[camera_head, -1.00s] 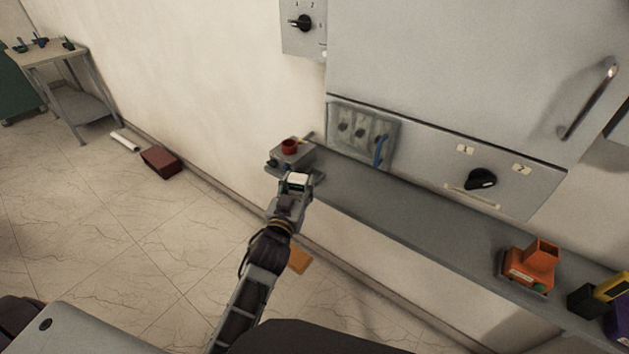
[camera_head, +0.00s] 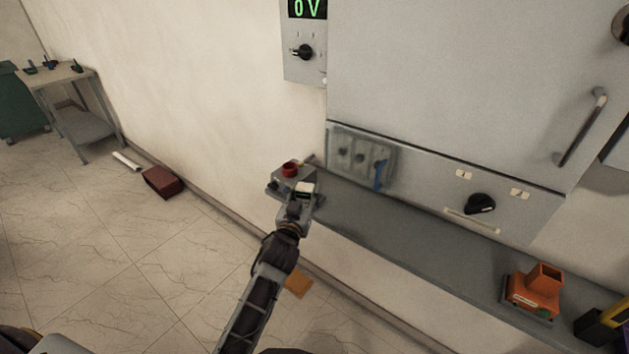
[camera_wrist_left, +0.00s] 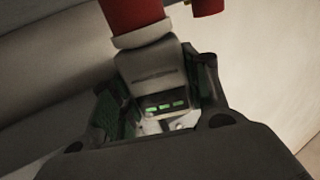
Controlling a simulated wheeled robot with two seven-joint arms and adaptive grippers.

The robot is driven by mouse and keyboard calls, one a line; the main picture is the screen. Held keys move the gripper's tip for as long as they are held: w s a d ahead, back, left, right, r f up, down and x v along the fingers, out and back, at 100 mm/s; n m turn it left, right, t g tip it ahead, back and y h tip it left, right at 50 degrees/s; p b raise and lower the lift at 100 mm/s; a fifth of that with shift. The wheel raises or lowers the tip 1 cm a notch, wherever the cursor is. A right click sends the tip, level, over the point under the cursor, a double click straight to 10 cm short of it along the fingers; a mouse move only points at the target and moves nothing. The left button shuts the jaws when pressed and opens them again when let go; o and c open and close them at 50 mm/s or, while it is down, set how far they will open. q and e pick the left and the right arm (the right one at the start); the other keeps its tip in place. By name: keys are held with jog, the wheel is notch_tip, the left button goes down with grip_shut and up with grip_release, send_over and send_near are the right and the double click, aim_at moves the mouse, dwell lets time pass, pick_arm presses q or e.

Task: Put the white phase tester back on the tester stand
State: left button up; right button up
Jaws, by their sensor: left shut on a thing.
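My left gripper (camera_head: 299,200) is at the left end of the grey shelf, shut on the white phase tester (camera_head: 306,187). In the left wrist view the tester (camera_wrist_left: 155,75) sits between the fingers of the gripper (camera_wrist_left: 162,122). It has a pale body, a red upper part and small green lights. Just behind the gripper in the head view is a grey block with a red round holder (camera_head: 290,169), which looks like the tester stand. The gripper partly hides this block, and I cannot tell whether the tester touches it. My right gripper is not in view.
The grey shelf (camera_head: 400,231) runs right below the cabinet (camera_head: 460,90) and its middle is clear. An orange device (camera_head: 536,290) stands toward its right end. A brown box (camera_head: 162,182) lies on the floor.

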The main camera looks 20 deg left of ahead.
pick_arm(q)
jog(key=w, duration=1.1)
jog(key=shift+w+a, duration=0.3)
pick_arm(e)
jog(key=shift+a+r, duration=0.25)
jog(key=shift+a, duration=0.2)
pick_arm(q)
jog(key=shift+f, duration=1.75)
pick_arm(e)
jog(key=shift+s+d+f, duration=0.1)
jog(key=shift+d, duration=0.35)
pick_arm(q)
jog(key=shift+f, duration=0.1)
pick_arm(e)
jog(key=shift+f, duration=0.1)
